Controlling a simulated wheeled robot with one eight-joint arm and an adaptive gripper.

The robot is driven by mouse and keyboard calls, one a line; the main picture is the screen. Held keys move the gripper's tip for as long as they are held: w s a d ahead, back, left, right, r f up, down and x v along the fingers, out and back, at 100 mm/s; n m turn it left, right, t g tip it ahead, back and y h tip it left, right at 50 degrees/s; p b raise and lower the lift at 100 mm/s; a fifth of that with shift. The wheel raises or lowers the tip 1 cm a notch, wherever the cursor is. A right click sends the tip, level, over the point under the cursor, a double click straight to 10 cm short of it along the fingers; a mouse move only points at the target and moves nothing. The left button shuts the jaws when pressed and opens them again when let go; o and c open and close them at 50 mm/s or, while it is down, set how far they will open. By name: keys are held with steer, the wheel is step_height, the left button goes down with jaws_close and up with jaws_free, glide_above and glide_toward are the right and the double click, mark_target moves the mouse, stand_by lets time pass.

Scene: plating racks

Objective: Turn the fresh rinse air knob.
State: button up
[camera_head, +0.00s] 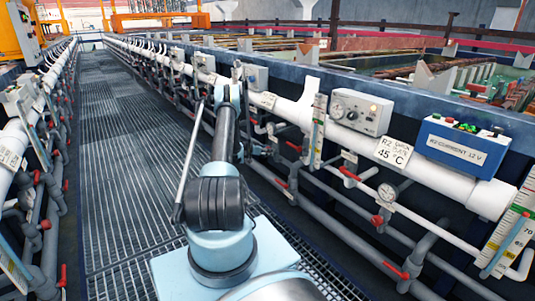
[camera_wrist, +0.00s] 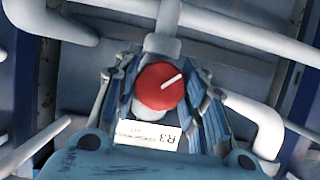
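A round red knob (camera_wrist: 160,87) with a white pointer line sits in the middle of the wrist view, at the end of a pale pipe. The line slants toward the upper right. My gripper (camera_wrist: 162,82) has its two blue fingers on either side of the knob, apart from each other. I cannot tell if either finger touches it. A white label (camera_wrist: 150,137) below the knob reads "R3" with smaller, unclear print. In the head view my arm reaches to the pipe row, with my gripper (camera_head: 232,94) small at its far end; the knob cannot be made out there.
White pipes (camera_wrist: 235,27) run around the knob. In the head view, a grey control box (camera_head: 361,112), a blue "R2 current" box (camera_head: 465,146) and red-handled valves (camera_head: 377,220) line the right side. The grated walkway (camera_head: 125,150) is clear beyond my arm.

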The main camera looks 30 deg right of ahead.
steer(key=shift+m, duration=0.3)
steer(key=m+t, duration=0.2)
steer(key=shift+m, duration=0.3)
steer(key=m+t, duration=0.2)
steer(key=m, duration=0.1)
steer(key=shift+m+t+h, duration=0.3)
steer(key=shift+m, duration=0.1)
steer(key=m+t+h, duration=0.1)
steer(key=m, duration=0.2)
steer(key=shift+m+t, duration=0.3)
steer(key=shift+m+t+h, duration=0.5)
steer(key=shift+m+h, duration=0.1)
steer(key=shift+m, duration=1.3)
steer(key=o, duration=1.1)
steer(key=shift+f, duration=0.1)
